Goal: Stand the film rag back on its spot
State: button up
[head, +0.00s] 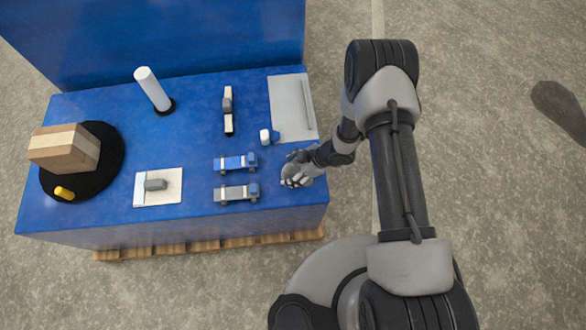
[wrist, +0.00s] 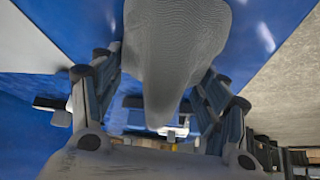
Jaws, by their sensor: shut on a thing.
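My gripper (head: 290,178) is low over the right edge of the blue table in the head view. In the wrist view its fingers are shut on a grey, finely ribbed, tapering thing (wrist: 175,55), which I take to be the film rag. The rag hangs between the fingers and fills the upper middle of that view. In the head view it is small and hard to tell apart from the grey gripper. I cannot tell whether it touches the table (head: 205,130). No marked spot for it can be made out.
Two tools, one blue (head: 235,162) and one grey (head: 236,193), lie just left of my gripper. A white roll (head: 152,88), a white plate (head: 145,193) and a box (head: 62,148) are farther left.

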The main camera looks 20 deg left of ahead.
jog(key=o, duration=1.6)
jog(key=shift+p+v, duration=2.85)
jog(key=shift+v, duration=1.2)
